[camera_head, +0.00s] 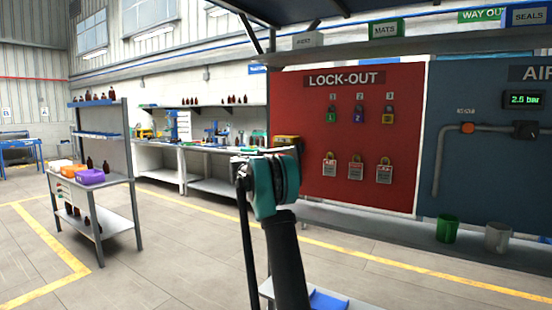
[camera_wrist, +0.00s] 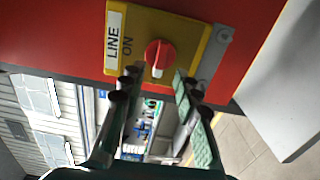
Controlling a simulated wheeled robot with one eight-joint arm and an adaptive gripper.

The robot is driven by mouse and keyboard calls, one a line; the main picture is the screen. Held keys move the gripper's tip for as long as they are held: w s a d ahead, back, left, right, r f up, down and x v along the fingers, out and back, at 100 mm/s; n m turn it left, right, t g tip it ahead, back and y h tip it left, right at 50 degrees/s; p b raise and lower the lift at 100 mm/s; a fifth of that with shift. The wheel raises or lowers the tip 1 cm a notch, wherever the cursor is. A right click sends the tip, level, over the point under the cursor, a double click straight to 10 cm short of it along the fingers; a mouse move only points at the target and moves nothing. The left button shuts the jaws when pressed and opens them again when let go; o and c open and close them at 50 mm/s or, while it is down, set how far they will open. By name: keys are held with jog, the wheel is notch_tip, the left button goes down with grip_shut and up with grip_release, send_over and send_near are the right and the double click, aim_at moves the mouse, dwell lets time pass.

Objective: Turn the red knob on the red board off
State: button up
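The red board (camera_head: 345,120) reads LOCK-OUT and stands right of centre in the head view. In the wrist view its red face (camera_wrist: 60,30) carries a yellow switch box (camera_wrist: 190,30). The red knob (camera_wrist: 160,54) sits on that box, beside a white label (camera_wrist: 114,35) reading LINE, with ON printed next to it. In the head view the box (camera_head: 286,140) shows only partly behind my arm, and the knob is hidden. My gripper (camera_wrist: 156,74) is open and empty. Its fingertips are apart, just below the knob in the wrist picture, one toward each side; contact cannot be told.
Several padlocks (camera_head: 358,116) and tags (camera_head: 356,168) hang on the board. A blue panel (camera_head: 485,165) with a pipe and a pressure display is at right, with a green cup (camera_head: 447,229) and a grey cup (camera_head: 497,237) below. A bottle rack (camera_head: 105,185) stands left; floor between is clear.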

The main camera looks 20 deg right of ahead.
jog(key=v, duration=0.7)
jog(key=shift+s+a, duration=0.15)
jog(key=shift+a, duration=0.05)
jog(key=s+a+f+m+g+y, duration=0.1)
jog(key=s+f+m+g+y, duration=0.15)
jog(key=s+f, duration=0.8)
jog(key=s+a+f+m+g+y, duration=0.1)
jog(key=s+f+m+g+y, duration=0.15)
jog(key=s+f, duration=0.8)
jog(key=s+a+f+m+y, duration=0.1)
jog(key=s+a+f+y, duration=0.2)
jog(key=s, duration=0.9)
jog(key=s+a+f+m+g+y, duration=0.1)
jog(key=s+a+f+y, duration=0.2)
jog(key=s+a+f, duration=0.4)
jog(key=s+a+f+y, duration=0.3)
jog(key=s+a+f, duration=0.3)
jog(key=s, duration=1.1)
notch_tip(320, 180, down, 3)
jog(key=shift+s+r+m+g, duration=0.1)
jog(key=shift+s+m+g, duration=0.15)
jog(key=shift+m+g, duration=0.15)
